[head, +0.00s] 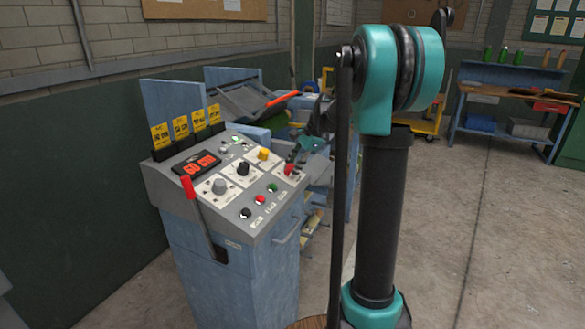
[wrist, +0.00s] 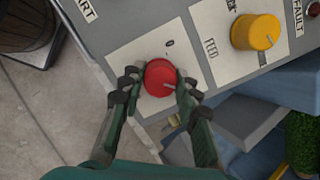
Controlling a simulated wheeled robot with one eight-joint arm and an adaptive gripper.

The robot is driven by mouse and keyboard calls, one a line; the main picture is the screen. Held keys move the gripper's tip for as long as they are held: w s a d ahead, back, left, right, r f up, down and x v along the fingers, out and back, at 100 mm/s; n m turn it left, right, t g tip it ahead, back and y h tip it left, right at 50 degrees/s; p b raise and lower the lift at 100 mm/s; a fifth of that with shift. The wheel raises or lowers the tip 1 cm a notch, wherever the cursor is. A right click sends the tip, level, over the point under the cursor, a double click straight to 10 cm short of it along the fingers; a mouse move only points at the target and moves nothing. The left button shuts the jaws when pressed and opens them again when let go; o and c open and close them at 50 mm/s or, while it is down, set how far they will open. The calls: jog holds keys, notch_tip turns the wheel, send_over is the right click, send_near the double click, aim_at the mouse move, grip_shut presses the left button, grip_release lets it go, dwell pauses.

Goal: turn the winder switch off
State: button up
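A red round knob (wrist: 160,78) sits on a white plate of the control panel, with a "0" mark above it in the wrist view. A short pale pointer line on it points toward the lower right. Its name label is not readable. In the head view the red knob (head: 289,169) is at the panel's right edge. My gripper (wrist: 159,84) has one finger on each side of the knob. The right finger is close to or touching it; a thin gap shows at the left finger. I cannot see a firm grip.
A yellow knob (wrist: 256,32) labelled FEED is beside the red one. The console (head: 231,260) also carries a black knob (head: 243,168), a grey knob (head: 219,186), several push buttons, a red digital display (head: 197,164) and a red-handled lever (head: 188,188). Open floor lies to the right.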

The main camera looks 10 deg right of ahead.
jog(key=c, duration=0.5)
jog(key=n, duration=0.3)
jog(key=shift+n+g, duration=0.3)
jog(key=shift+n, duration=0.1)
jog(key=n, duration=0.3)
jog(key=shift+w+n+h, duration=0.1)
jog(key=shift+n+h, duration=0.3)
jog(key=n, duration=0.5)
jog(key=shift+a+g+h, duration=0.1)
jog(key=shift+g+h, duration=0.3)
jog(key=n, duration=0.5)
jog(key=shift+h, duration=0.4)
jog(key=shift+r, duration=0.1)
